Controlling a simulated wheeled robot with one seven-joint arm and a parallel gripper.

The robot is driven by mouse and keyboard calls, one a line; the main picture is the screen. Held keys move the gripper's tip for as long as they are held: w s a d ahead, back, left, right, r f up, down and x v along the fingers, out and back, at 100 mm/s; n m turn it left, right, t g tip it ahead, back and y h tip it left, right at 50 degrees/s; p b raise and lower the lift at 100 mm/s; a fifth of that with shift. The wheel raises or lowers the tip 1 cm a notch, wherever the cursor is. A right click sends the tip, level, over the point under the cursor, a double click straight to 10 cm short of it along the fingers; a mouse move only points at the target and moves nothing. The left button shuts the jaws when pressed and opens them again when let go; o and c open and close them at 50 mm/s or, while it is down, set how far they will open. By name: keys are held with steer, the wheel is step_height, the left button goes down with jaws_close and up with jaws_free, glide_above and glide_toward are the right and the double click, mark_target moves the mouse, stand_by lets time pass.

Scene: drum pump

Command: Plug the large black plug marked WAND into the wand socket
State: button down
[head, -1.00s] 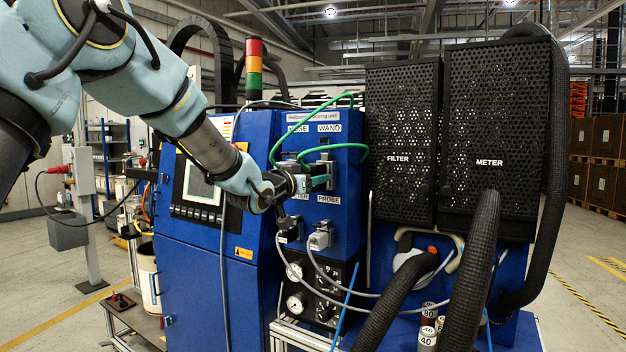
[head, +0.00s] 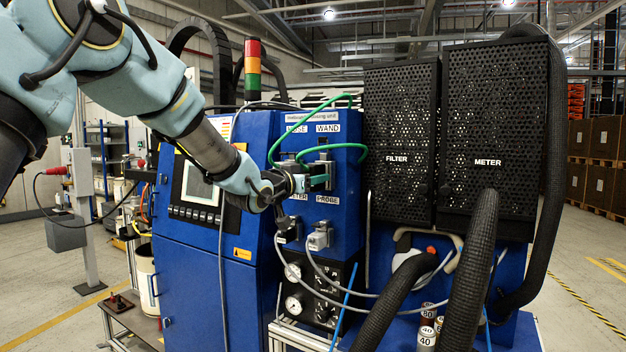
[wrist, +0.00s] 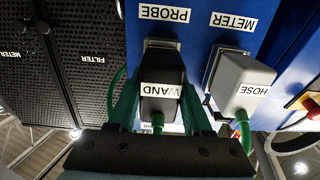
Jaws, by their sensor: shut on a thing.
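The large black plug (wrist: 162,97) with a white WAND label is between the green fingers of my gripper (wrist: 157,115) in the wrist view. The gripper is shut on it, and a green cable leaves the plug's back end. In the head view my gripper (head: 321,176) is at the blue panel's upper right socket position, below the WAND label (head: 328,128). The plug's front lies at the dark socket frame (wrist: 160,43). The fingers and plug body hide the joint, so I cannot tell how deep it sits.
A grey HOSE plug (wrist: 241,88) sits in the socket beside it. A grey plug (head: 319,238) sits below the PROBE label (head: 327,199). Green cables (head: 346,147) loop around the panel. The perforated FILTER box (head: 400,120) stands close on the right.

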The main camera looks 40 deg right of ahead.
steer(key=shift+w+d, duration=0.15)
steer(key=shift+d, duration=0.5)
stand_by(0.8)
steer(key=shift+c, duration=1.2)
jaws_free()
steer(key=b+v, duration=0.2)
steer(key=v, duration=0.7)
steer(key=shift+b, duration=0.4)
